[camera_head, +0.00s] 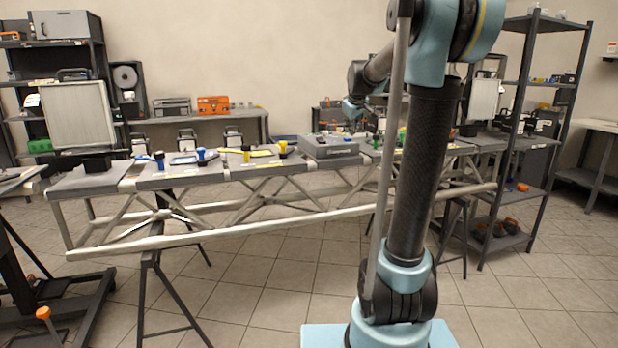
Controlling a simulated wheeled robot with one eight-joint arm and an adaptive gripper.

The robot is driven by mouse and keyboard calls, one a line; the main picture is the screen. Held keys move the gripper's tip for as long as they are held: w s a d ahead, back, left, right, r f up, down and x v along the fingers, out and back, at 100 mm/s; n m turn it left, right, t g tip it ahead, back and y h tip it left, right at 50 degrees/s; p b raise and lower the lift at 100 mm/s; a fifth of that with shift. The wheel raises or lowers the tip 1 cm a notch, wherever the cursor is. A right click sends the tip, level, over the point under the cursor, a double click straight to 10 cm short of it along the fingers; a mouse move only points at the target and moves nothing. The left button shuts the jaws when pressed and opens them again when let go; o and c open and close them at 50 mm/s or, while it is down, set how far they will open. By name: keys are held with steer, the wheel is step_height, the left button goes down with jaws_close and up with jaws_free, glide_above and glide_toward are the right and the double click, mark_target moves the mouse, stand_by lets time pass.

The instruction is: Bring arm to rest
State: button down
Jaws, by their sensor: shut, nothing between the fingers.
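My arm rises from its light blue base at the right of centre and bends over at the top of the head view. Its forearm reaches back and left over the long truss table. My gripper (352,113) is at the far end, small in the picture, above the grey box (330,149) on the table. It is shut and nothing shows in it. The fingertips are too small to make out clearly.
The truss table (230,220) crosses the room in front of me, with blue-handled tools (201,156) and yellow-handled tools (246,152) on its panels. A dark shelf rack (540,120) stands at right. A monitor-like panel (78,115) stands at left.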

steer(key=s+f+m+g, duration=0.2)
steer(key=s+f, duration=0.7)
steer(key=s, duration=0.6)
steer(key=s+f+m+g, duration=0.2)
steer(key=s+f, duration=0.7)
steer(key=s, duration=0.6)
steer(key=s+f+m+g, duration=0.1)
steer(key=s+f+m, duration=0.2)
steer(key=s+f, duration=0.6)
steer(key=s, duration=0.6)
steer(key=shift+s+d+f+g, duration=0.15)
steer(key=shift+s+d+g, duration=0.1)
steer(key=shift+s+g, duration=0.15)
steer(key=shift+w, duration=0.1)
